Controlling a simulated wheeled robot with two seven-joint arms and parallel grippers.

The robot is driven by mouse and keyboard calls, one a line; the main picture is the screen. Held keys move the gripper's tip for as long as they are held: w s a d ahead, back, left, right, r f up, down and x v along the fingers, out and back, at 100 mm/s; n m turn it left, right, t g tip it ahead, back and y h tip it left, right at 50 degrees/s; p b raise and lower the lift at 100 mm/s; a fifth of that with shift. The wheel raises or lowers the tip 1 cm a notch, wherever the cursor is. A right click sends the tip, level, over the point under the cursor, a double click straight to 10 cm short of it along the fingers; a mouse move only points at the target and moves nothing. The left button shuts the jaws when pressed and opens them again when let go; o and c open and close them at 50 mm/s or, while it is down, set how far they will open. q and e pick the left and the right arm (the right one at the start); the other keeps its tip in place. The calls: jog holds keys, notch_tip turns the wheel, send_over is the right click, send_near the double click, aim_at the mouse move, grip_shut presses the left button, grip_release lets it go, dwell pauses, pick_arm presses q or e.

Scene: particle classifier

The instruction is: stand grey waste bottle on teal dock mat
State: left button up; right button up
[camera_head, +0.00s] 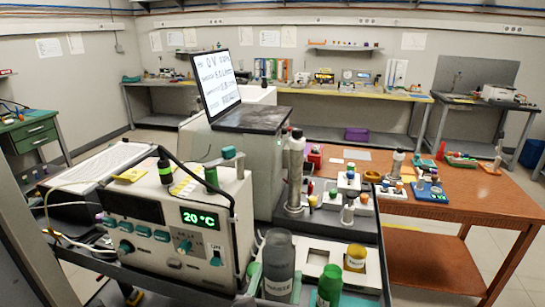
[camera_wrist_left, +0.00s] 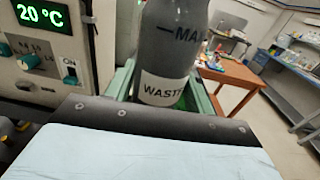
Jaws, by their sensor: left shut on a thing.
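The grey waste bottle (camera_head: 279,263) stands upright at the front of the bench in the head view, with a white WASTE label. It also fills the upper middle of the left wrist view (camera_wrist_left: 172,48). My left gripper (camera_head: 275,284) is shut on its lower part, with one green finger on each side. The gripper also shows in the wrist view (camera_wrist_left: 164,92). A little green shows beneath the bottle there; I cannot tell whether it is the teal dock mat. I cannot make out the mat in the head view. My right gripper is not in view.
The instrument box showing 20 °C (camera_head: 170,225) stands close on the left. A grey upright device (camera_head: 294,172) is behind.

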pick_arm(q)
jog(key=a+n+y, duration=0.2)
jog(key=a+y, duration=0.2)
jog(key=a, duration=1.8)
jog(key=shift+w+f+n+t, duration=0.15)
jog(key=shift+f+n+t, duration=0.15)
jog(key=shift+t, duration=0.1)
jog(key=shift+r, duration=0.15)
